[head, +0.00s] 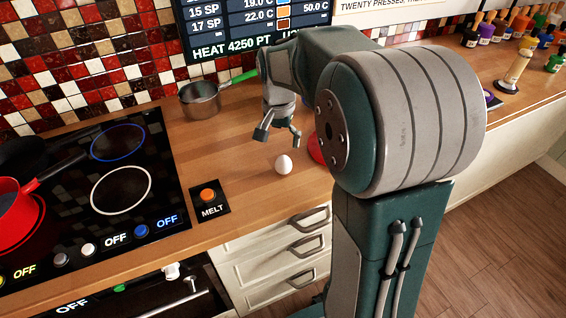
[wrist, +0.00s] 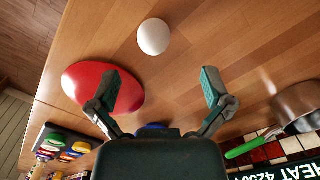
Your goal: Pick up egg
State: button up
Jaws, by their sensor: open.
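A white egg (head: 283,164) stands on the wooden counter, near its front edge. My gripper (head: 277,139) is open and empty above the counter, just behind the egg in the head view. In the wrist view the egg (wrist: 153,36) lies beyond the two spread fingertips of my gripper (wrist: 160,88), near the top of the picture, and nothing touches it. A red rounded object (wrist: 103,88) lies beside the egg, partly behind the left finger; in the head view my arm mostly hides it.
A metal saucepan (head: 201,102) with a green handle stands behind my gripper. A black cooktop (head: 125,225) with a red pan (head: 18,208) is at left. A MELT button (head: 208,197) sits left of the egg. Several small bottles (head: 500,28) stand at the far right.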

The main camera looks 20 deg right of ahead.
aim_at(283, 166)
notch_tip(283, 166, down, 4)
jog(key=f, duration=0.2)
jog(key=d+f, duration=0.1)
jog(key=f, duration=0.2)
jog(key=shift+d, duration=0.15)
jog(key=shift+f, duration=0.25)
jog(key=c, duration=1.2)
